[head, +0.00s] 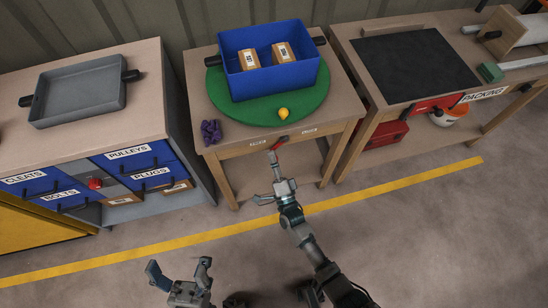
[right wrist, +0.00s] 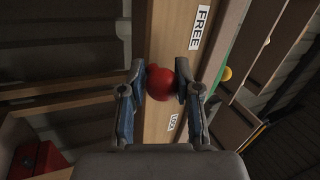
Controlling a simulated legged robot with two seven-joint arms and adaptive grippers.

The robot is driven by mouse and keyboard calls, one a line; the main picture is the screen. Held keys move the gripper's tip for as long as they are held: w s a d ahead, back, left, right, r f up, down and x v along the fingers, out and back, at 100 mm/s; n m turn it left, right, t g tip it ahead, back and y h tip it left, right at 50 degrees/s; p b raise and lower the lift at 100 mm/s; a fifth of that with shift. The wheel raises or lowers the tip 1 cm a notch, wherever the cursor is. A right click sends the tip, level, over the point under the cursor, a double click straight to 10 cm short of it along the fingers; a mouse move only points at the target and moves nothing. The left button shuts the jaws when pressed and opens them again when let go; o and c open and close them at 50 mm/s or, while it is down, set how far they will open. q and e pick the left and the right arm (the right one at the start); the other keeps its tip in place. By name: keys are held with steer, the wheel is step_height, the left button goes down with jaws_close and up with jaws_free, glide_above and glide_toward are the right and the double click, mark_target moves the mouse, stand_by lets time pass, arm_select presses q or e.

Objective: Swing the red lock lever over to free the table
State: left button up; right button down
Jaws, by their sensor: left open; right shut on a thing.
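The red lock lever (head: 281,141) is on the front edge of the middle table, between two small labels, slanting down to the left in the head view. Its round red knob (right wrist: 160,83) sits between the fingers of my right gripper (right wrist: 162,88), which is shut on it. The FREE label (right wrist: 201,27) is above the knob in the right wrist view; a partly hidden label (right wrist: 172,122), apparently LOCK, is below. The table is a round green turntable (head: 222,105) carrying a blue crate (head: 248,85). My left gripper (head: 181,270) is open and empty, low in front.
Two cartons (head: 285,51) are in the crate. A yellow lemon-like object (head: 283,113) lies on the turntable's front; a purple object (head: 211,131) lies on the wooden table at left. A drawer bench (head: 150,120) stands left, a packing bench (head: 360,85) right. The floor in front is clear.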

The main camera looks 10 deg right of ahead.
steer(key=shift+f, duration=0.1)
stand_by(0.3)
steer(key=c, duration=0.9)
jaws_free()
steer(key=shift+o, duration=0.2)
steer(key=shift+s, duration=0.3)
steer(key=v, duration=1.1)
steer(key=shift+s+f, duration=0.15)
steer(key=shift+f, duration=0.05)
